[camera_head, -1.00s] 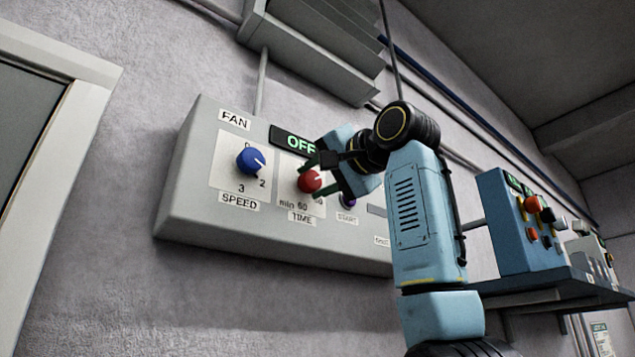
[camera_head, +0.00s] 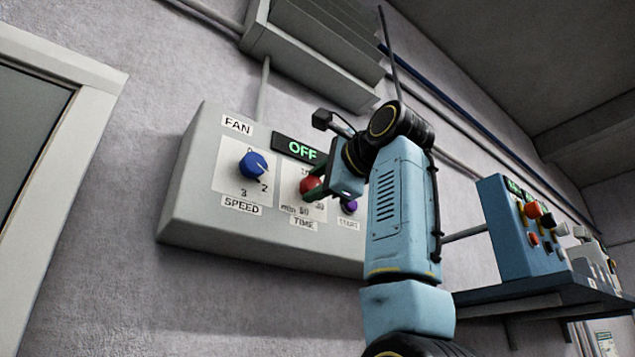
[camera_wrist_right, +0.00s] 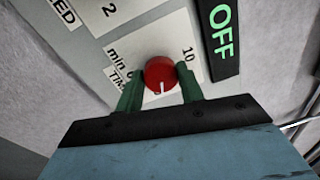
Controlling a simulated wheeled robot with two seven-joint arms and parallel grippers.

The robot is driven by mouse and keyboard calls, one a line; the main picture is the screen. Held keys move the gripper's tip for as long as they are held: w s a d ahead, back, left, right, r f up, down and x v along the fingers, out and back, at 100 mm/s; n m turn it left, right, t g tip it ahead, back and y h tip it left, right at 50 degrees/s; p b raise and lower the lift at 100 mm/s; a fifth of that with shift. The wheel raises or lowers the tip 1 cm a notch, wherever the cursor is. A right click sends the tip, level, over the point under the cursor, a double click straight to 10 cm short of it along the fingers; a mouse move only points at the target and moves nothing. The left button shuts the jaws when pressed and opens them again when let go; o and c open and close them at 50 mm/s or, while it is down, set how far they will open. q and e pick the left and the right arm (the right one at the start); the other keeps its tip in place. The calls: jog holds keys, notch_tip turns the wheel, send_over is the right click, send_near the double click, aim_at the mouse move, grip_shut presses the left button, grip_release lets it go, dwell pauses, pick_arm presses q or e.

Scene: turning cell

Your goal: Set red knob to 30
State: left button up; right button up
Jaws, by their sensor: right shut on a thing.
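The red knob (camera_head: 309,184) sits on the grey fan control box (camera_head: 190,215), above the TIME label (camera_head: 303,223). My right gripper (camera_wrist_right: 160,80) is shut on the red knob, with one green finger on each side of it in the right wrist view. There the knob (camera_wrist_right: 159,70) shows a white pointer line toward the bottom of the picture, between the fingers. A "10" mark and "min 60" print show beside it; the other marks are partly hidden by the fingers. The display (camera_head: 299,149) reads OFF. My left gripper is not in view.
The blue SPEED knob (camera_head: 253,165) is left of the red knob, and the purple START button (camera_head: 349,206) is close on its right, near my right gripper. A shelf (camera_head: 540,292) with a blue control box (camera_head: 520,240) stands at the right.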

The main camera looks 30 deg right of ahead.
jog(key=shift+m, duration=1.1)
jog(key=o, duration=1)
jog(key=shift+s, duration=0.1)
jog(key=shift+s, duration=0.35)
jog(key=shift+s+d+f+b, duration=0.15)
jog(key=shift+s+b, duration=0.6)
jog(key=shift+s, duration=1.35)
jog(key=shift+s+d+f+b, duration=0.1)
jog(key=shift+s+b, duration=0.7)
jog(key=shift+s, duration=1.25)
jog(key=shift+s+d+f+b, duration=0.15)
jog(key=shift+s+b, duration=0.6)
jog(key=shift+s, duration=1.35)
